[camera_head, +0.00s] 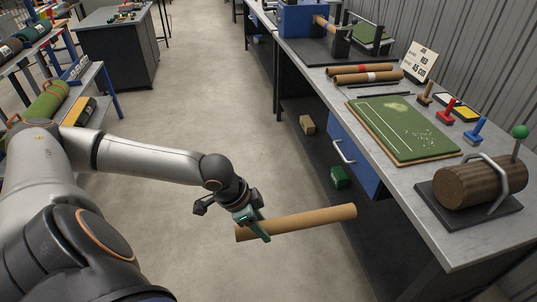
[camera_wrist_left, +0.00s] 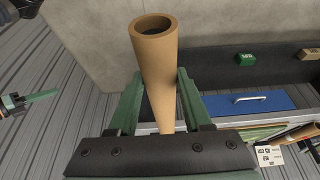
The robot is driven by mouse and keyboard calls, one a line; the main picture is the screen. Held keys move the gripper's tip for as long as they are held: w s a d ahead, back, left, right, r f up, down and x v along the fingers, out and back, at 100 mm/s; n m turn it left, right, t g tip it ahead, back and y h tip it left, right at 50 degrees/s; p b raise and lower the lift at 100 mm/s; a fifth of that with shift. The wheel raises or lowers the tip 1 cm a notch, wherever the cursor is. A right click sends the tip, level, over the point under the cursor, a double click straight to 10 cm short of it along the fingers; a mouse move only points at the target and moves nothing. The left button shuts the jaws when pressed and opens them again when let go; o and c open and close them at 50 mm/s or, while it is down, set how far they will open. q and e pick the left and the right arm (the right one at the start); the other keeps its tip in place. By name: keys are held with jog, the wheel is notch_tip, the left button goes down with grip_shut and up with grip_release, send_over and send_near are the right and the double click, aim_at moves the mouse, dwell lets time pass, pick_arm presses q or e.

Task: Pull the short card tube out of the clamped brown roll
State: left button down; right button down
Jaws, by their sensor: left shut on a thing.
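The card tube (camera_head: 310,219) is a plain tan hollow cylinder. My left gripper (camera_head: 257,225) is shut on it near its left end and holds it over the floor aisle, left of the workbench. In the left wrist view the tube (camera_wrist_left: 157,70) stands between the green fingers of my left gripper (camera_wrist_left: 160,95), its open end towards the top. The brown roll (camera_head: 466,180) lies under a grey clamp bar (camera_head: 497,178) with a green knob, on a dark base at the bench's right. The tube is well apart from the roll.
The workbench (camera_head: 405,171) carries a green turf board (camera_head: 404,128), several stamps, two brown tubes (camera_head: 366,75) and a blue machine (camera_head: 296,20). A blue drawer (camera_head: 352,155) is below. Shelves with rolls stand left. The floor (camera_head: 190,110) between is clear.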

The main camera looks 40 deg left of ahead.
pick_arm(q)
jog(key=s+a, duration=0.4)
jog(key=s, duration=0.1)
jog(key=shift+s, duration=0.4)
dwell(0.4)
